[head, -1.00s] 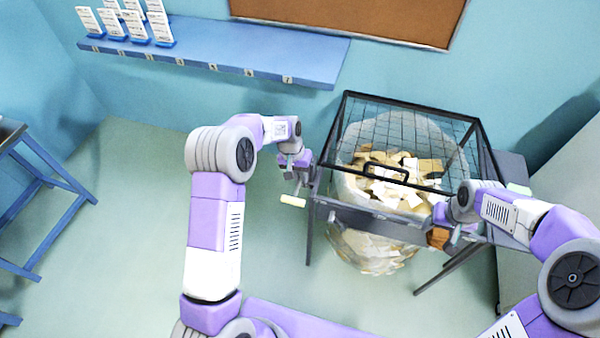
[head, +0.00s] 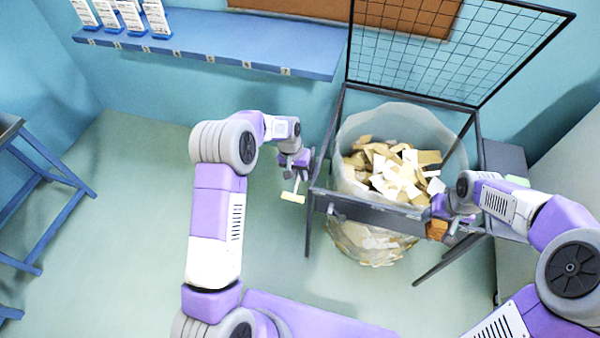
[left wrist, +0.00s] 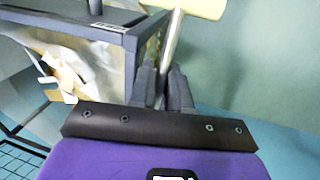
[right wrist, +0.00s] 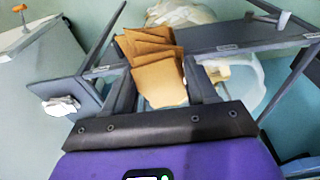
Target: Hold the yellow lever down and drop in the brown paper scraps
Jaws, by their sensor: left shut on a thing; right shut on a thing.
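The yellow lever (head: 293,198) is on the left side of a dark frame (head: 365,209). My left gripper (head: 297,172) is shut on the lever's metal rod, just by the yellow handle; the left wrist view shows the rod (left wrist: 171,45) between the fingers. The wire mesh lid (head: 455,50) stands raised at the back of the frame. Below it, a clear bag (head: 440,135) hangs open with many paper pieces inside. My right gripper (head: 447,222) is shut on a small stack of brown paper scraps (right wrist: 155,65), outside the frame's front right corner (head: 437,229).
A blue shelf (head: 250,45) with white cards runs along the wall at upper left. A blue-legged table (head: 45,165) stands at far left. A grey side shelf (head: 505,165) is right of the frame. The space above the bag is clear.

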